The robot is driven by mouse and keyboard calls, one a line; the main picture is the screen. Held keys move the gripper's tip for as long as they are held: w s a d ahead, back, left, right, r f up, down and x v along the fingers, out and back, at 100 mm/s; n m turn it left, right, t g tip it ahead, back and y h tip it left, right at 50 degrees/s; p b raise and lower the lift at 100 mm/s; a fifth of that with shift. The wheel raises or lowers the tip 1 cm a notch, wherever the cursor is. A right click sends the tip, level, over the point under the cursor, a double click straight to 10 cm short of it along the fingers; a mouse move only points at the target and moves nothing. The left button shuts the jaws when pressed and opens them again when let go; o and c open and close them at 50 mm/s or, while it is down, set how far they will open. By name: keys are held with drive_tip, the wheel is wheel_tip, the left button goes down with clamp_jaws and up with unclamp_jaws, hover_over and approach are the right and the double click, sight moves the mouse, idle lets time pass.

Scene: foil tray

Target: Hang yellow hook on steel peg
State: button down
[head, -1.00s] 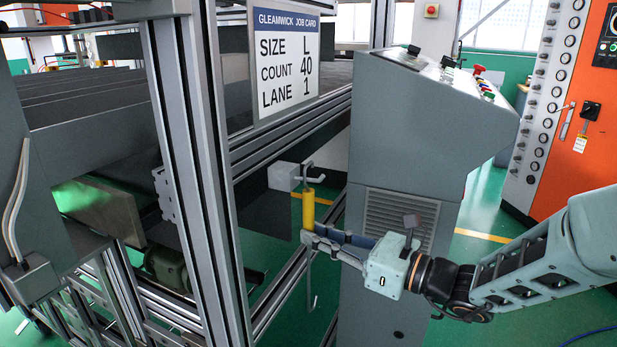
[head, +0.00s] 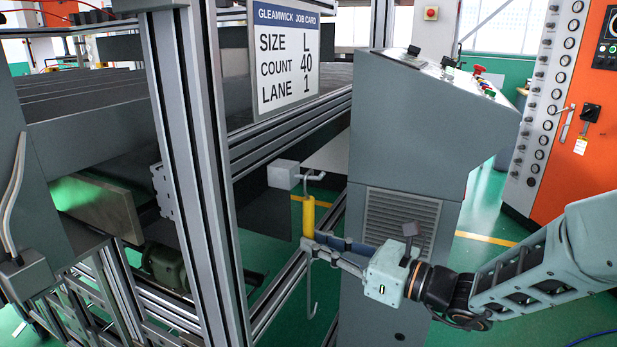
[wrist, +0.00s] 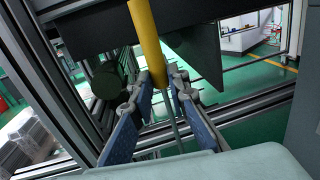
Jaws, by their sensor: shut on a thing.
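The yellow hook (head: 308,216) is a yellow sleeve on a thin metal rod, held roughly upright. Its bent top is beside the steel peg (head: 299,176), which sticks out from a pale block. I cannot tell whether the bend rests on the peg. Its lower end curves into a J. My gripper (head: 310,246) is shut on the hook near the bottom of the sleeve. In the wrist view the sleeve (wrist: 147,38) rises between the fingertips (wrist: 164,84); the hook's top and the peg are out of that view.
The pale block (head: 283,174) sits beside the aluminium frame (head: 200,150). A grey control console (head: 420,130) stands close on the right, behind my gripper. A job card (head: 285,60) hangs above. Dark panels (wrist: 195,55) lie near the sleeve in the wrist view.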

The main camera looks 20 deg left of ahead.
idle(0.4)
drive_tip(key=c, duration=1.8)
unclamp_jaws()
